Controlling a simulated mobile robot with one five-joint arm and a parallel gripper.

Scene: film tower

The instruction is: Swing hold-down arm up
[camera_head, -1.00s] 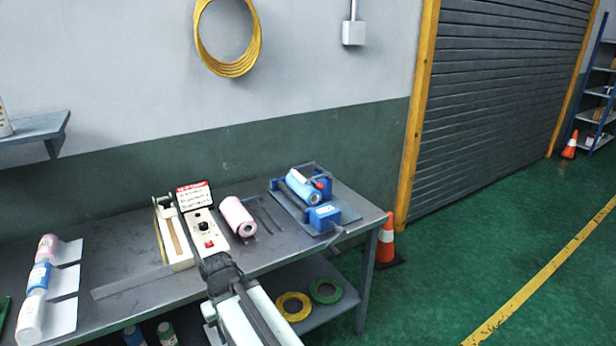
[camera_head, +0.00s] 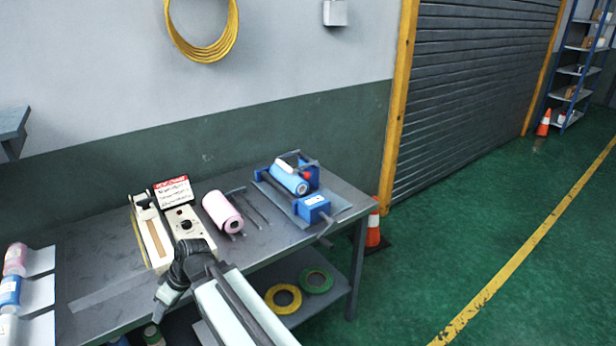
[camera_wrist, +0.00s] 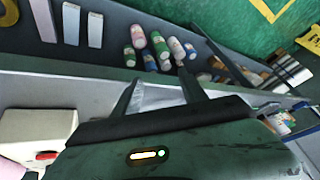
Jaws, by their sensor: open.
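A blue stand (camera_head: 312,206) on a dark plate holds a blue film roll (camera_head: 290,178) at the right end of the bench. Dark bars and a red knob (camera_head: 305,175) show beside the roll. Which bar is the hold-down arm I cannot tell; none is clearly swung up. My gripper (camera_head: 168,292) is at the bench's front edge, well left of the stand and below the white sealer. In the wrist view my gripper (camera_wrist: 158,76) has its two fingers apart with nothing between them. The stand is not in the wrist view.
A white sealer (camera_head: 155,238), a red-topped sign (camera_head: 173,191) and a pink roll (camera_head: 222,212) stand on the grey bench (camera_head: 110,268). Dark rods lie between pink roll and stand. Bottles (camera_wrist: 160,45) sit below the bench edge. An orange cone (camera_head: 373,230) stands right of the bench.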

